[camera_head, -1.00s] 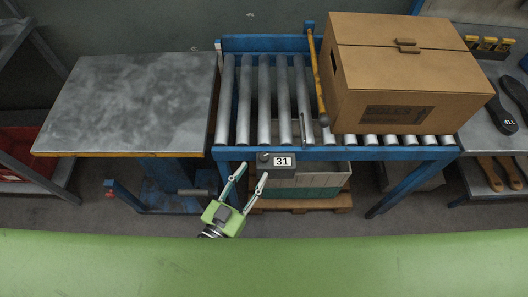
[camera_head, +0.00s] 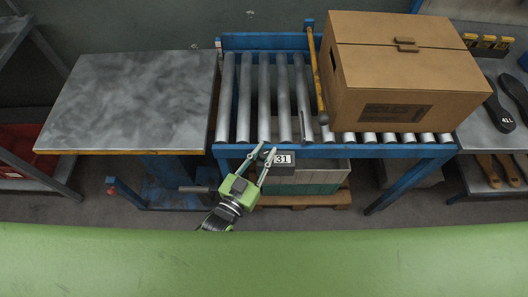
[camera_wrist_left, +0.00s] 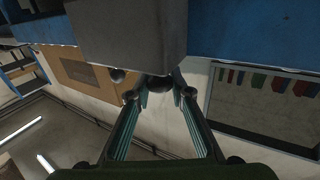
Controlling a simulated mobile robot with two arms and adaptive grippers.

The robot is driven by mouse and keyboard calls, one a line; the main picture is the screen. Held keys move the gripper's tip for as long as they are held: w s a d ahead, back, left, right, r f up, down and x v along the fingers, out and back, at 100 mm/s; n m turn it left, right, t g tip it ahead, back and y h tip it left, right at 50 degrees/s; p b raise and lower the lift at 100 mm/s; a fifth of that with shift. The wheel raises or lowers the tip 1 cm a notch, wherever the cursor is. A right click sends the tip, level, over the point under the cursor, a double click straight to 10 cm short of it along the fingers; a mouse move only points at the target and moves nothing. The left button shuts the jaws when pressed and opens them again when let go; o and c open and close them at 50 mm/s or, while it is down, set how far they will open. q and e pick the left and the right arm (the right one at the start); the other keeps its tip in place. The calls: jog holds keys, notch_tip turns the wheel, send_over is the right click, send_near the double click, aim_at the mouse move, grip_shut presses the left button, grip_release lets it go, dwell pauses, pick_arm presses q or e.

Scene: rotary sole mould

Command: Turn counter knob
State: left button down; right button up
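The counter (camera_head: 292,160) is a small dark box with a white display reading 31, under the front edge of the roller conveyor. In the left wrist view its grey housing (camera_wrist_left: 130,35) fills the top middle. The counter knob (camera_wrist_left: 160,84) shows there as a dark rounded piece below the housing. My left gripper (camera_head: 267,148), green with pale fingers, reaches up to the counter's left end. Its fingers converge on both sides of the knob, and in the left wrist view the fingertips (camera_wrist_left: 160,92) close in around it. The knob is hidden in the head view. My right gripper is out of view.
A large cardboard box (camera_head: 400,65) sits on the conveyor's right part. Bare rollers (camera_head: 263,95) lie left of it. A grey metal table (camera_head: 130,100) stands at left. A crate (camera_head: 310,180) on a pallet is below the counter. Shoe soles (camera_head: 497,115) lie at far right.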

pick_arm(q)
jog(key=shift+m+h, duration=0.3)
jog(key=shift+h, duration=0.1)
jog(key=m+g+h+b, duration=0.2)
jog(key=h, duration=0.1)
jog(key=shift+w+f+m+g, duration=0.1)
jog(key=shift+f+m+g, duration=0.05)
jog(key=shift+m+g, duration=0.15)
jog(key=m+g+h+b, duration=0.3)
jog(key=g+b, duration=0.1)
jog(key=shift+f, duration=0.1)
jog(key=shift+r+m+g+h+b, duration=0.2)
jog(key=shift+m+g+h+b, duration=0.9)
jog(key=shift+m+g+b, duration=0.75)
jog(key=shift+n+g+p, duration=0.25)
jog(key=shift+n+p, duration=0.05)
jog(key=shift+n, duration=0.05)
jog(key=c, duration=1.8)
grip_release()
